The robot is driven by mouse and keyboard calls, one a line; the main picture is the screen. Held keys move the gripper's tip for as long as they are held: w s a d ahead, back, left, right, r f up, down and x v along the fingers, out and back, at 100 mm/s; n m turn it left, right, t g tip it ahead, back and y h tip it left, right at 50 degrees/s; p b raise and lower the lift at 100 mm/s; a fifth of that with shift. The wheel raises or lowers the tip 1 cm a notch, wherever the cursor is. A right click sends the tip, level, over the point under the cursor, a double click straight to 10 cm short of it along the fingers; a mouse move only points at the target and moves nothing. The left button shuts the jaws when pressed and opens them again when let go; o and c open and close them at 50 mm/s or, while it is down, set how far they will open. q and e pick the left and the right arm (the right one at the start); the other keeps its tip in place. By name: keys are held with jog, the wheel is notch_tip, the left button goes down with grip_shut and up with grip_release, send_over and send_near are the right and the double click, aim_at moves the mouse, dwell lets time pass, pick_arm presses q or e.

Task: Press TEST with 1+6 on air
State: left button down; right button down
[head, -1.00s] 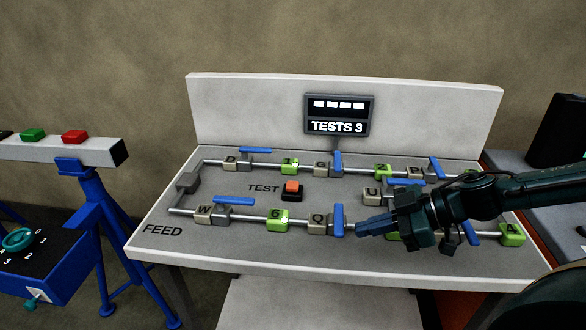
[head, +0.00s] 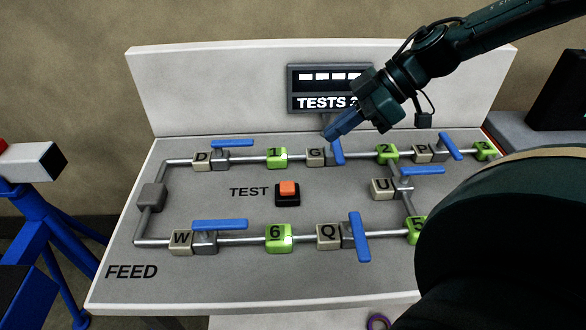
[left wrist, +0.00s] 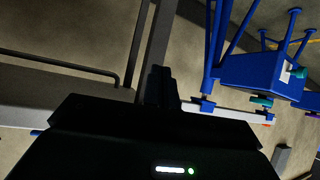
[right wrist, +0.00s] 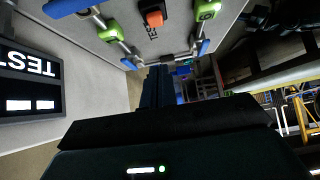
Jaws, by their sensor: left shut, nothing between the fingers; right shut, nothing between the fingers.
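The orange TEST button (head: 288,189) sits on a black base mid-panel; it also shows in the right wrist view (right wrist: 155,18). Green block 1 (head: 277,158) is on the upper pipe, green block 6 (head: 280,238) on the lower. Blue handles at D (head: 233,143) and W (head: 219,224) lie along their pipes. Handles at G (head: 338,152) and Q (head: 360,237) stand across theirs. The display (head: 325,75) reads TESTS, its digit partly covered. My right gripper (head: 342,125) is shut and empty, in front of the display near the G handle. My left gripper (left wrist: 160,85) is shut, away from the panel.
Valve P (head: 422,151), valve U (head: 383,189) and green blocks 2 (head: 386,153) and 5 (head: 416,228) stand to the right. My own arm hides the panel's lower right. A blue stand (head: 40,235) is at the left. The panel around the button is clear.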

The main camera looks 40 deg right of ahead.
jog(key=b, duration=0.2)
send_over(283, 185)
jog(key=s+d, duration=0.2)
jog(key=f, duration=0.7)
jog(key=shift+w+d+f, duration=0.15)
jog(key=shift+w+f, duration=0.05)
notch_tip(283, 185, down, 2)
jog(key=shift+f, duration=0.15)
pick_arm(q)
jog(key=shift+w+d+f, duration=0.1)
jog(key=shift+d, duration=0.25)
pick_arm(e)
jog(key=shift+f, duration=0.7)
